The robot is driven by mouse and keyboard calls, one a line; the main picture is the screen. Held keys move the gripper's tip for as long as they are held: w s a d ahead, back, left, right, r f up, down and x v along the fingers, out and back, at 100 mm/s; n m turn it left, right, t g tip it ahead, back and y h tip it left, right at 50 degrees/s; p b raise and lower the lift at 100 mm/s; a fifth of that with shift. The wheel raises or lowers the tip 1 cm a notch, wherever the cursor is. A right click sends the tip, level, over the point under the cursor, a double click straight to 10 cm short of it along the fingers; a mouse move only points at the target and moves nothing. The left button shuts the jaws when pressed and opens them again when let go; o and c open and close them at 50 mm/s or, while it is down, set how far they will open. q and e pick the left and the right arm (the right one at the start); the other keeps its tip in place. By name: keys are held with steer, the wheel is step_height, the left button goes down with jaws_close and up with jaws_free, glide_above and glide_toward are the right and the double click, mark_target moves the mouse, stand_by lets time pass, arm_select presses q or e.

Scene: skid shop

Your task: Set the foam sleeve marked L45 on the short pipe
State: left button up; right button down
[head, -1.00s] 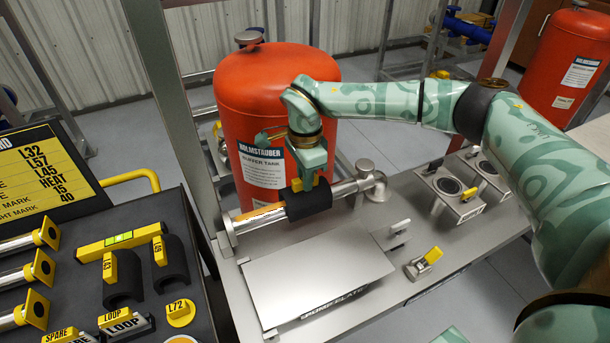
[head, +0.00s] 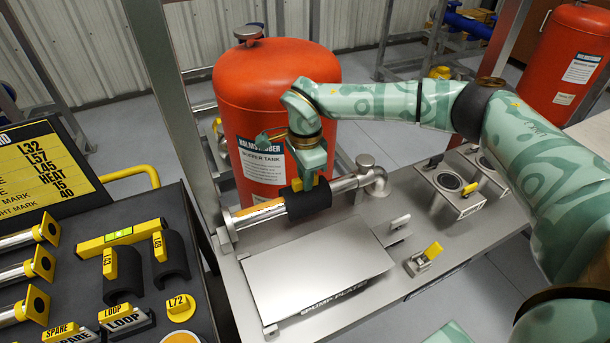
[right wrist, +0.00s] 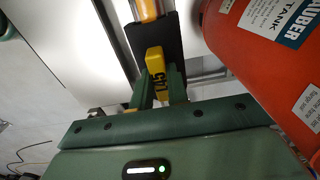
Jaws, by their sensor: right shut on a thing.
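The black foam sleeve (head: 308,201) lies over the short pipe (head: 344,186), which runs between an end flange and an elbow in front of the red tank. An orange-yellow band (head: 259,208) on the pipe shows left of the sleeve. My right gripper (head: 309,181) is above the sleeve, shut on its yellow tab. In the right wrist view the tab (right wrist: 155,60) reads L45 and sits between the two green fingers (right wrist: 160,88). The sleeve's black body (right wrist: 142,38) shows around the tab. Its underside is hidden. My left gripper is not in view.
The red tank (head: 290,85) stands close behind the pipe. On the dark table at left are two more black sleeves (head: 172,259), a level (head: 120,238) and several yellow-ended pipes.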

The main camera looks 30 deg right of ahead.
steer(key=shift+f, duration=0.25)
steer(key=c, duration=1.3)
jaws_free()
steer(key=shift+c, duration=0.2)
steer(key=shift+c, duration=0.5)
step_height(320, 180, up, 8)
steer(key=p, duration=0.7)
steer(key=shift+r, duration=0.1)
